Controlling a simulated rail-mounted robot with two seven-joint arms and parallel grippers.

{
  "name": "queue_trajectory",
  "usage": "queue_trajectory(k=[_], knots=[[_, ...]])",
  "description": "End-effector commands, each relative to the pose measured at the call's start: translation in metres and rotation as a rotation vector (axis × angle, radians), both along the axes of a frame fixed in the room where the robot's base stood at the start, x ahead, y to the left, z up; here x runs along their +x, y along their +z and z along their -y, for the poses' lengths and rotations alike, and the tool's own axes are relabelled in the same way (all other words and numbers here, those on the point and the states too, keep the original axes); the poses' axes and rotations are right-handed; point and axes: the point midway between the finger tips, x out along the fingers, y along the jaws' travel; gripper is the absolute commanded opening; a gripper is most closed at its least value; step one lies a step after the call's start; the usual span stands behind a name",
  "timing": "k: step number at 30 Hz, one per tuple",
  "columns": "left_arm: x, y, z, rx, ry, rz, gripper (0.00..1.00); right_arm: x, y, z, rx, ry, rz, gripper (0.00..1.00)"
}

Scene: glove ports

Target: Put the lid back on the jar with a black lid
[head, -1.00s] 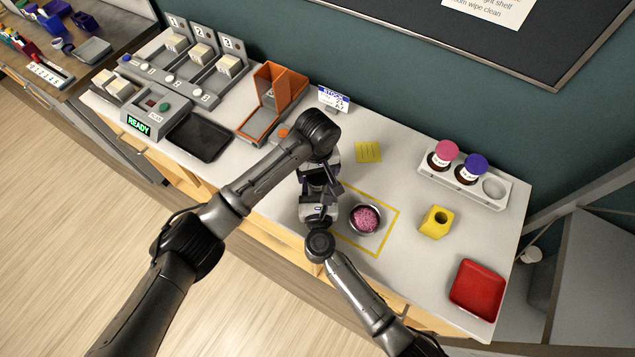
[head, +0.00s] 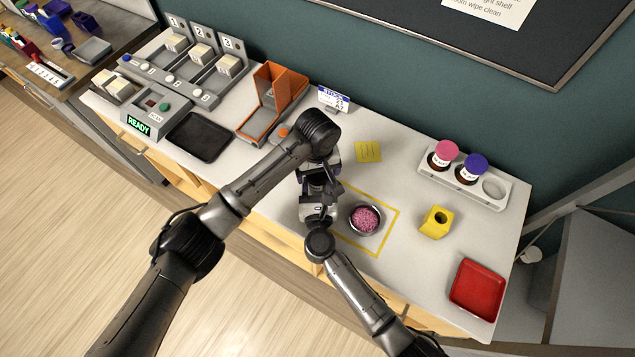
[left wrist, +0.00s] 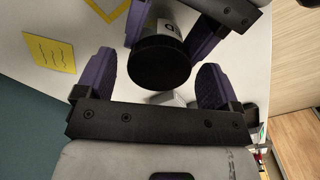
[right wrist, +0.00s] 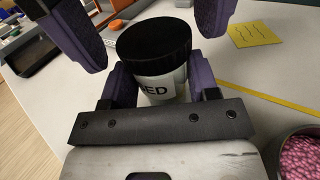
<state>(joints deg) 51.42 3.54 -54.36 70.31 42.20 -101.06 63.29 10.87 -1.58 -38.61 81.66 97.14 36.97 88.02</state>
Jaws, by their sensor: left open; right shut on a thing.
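The white jar (right wrist: 163,86), its label partly readable as "ED", stands upright between the fingers of my right gripper (right wrist: 160,76), which is shut on it. The black lid (right wrist: 155,40) sits on top of the jar and looks level; whether it is fully seated I cannot tell. The lid also shows in the left wrist view (left wrist: 160,64). My left gripper (left wrist: 157,72) is open, with one purple finger on each side of the lid and visible gaps between. In the head view my arms hide the jar and lid.
A steel bowl of pink beads (head: 366,219) stands close to the right of my grippers, inside a yellow taped outline (head: 390,232). A yellow block (head: 435,222), a red tray (head: 477,290) and a rack with two jars (head: 462,178) are further right. An orange stand (head: 262,118) is at the left.

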Motion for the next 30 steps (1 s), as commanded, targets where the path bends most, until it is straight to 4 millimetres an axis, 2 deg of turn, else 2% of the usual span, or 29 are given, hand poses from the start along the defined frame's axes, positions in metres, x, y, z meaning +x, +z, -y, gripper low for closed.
queue_trajectory(k=[5,15,26,28,30], knots=[[0.0,0.004,0.0,-0.002,0.0,0.001,0.88,0.0,0.0,0.0,0.0,0.0,0.001,0.0],[0.0,0.04,0.001,-0.001,-0.001,0.001,0.88,0.0,0.0,0.0,0.0,0.0,0.001,0.0],[0.0,0.045,0.0,0.0,0.0,0.0,0.88,0.0,0.0,0.0,0.0,0.0,0.001,0.0],[0.0,0.046,0.0,-0.001,0.0,0.0,0.83,0.0,0.0,0.0,0.0,0.0,0.001,0.0],[0.0,0.049,0.0,-0.001,0.0,0.001,0.83,0.0,0.0,0.0,0.0,0.0,0.001,0.0]])
